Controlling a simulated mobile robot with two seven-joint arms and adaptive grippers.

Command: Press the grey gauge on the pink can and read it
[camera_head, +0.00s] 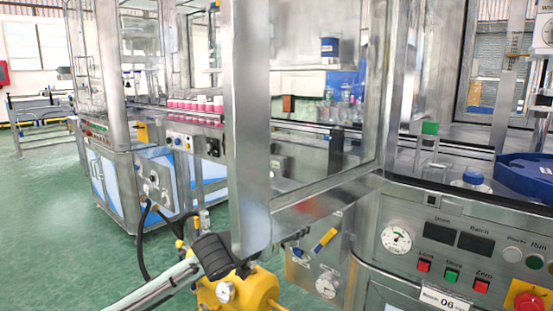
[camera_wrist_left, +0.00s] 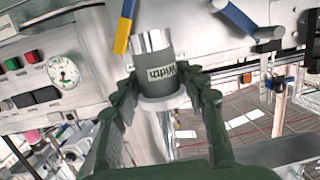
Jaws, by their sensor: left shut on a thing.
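In the left wrist view my left gripper (camera_wrist_left: 160,92) is shut on the grey gauge (camera_wrist_left: 160,76), a dark grey cylinder with a bright metal end and lettering that appears inverted. Its fingers lie on either side of it. The gauge is clear of any can in that view. In the head view several pink-and-white cans (camera_head: 195,103) stand in a row on a machine at the left back; I cannot tell which is the task's can. My right gripper is in neither view.
A metal-framed glass panel (camera_head: 250,150) stands in front. At the right are a panel dial (camera_head: 396,238), buttons, a blue tray (camera_head: 530,175) and a green block (camera_head: 430,128). A yellow tank (camera_head: 245,290) stands below. Green floor (camera_head: 60,230) is open at left.

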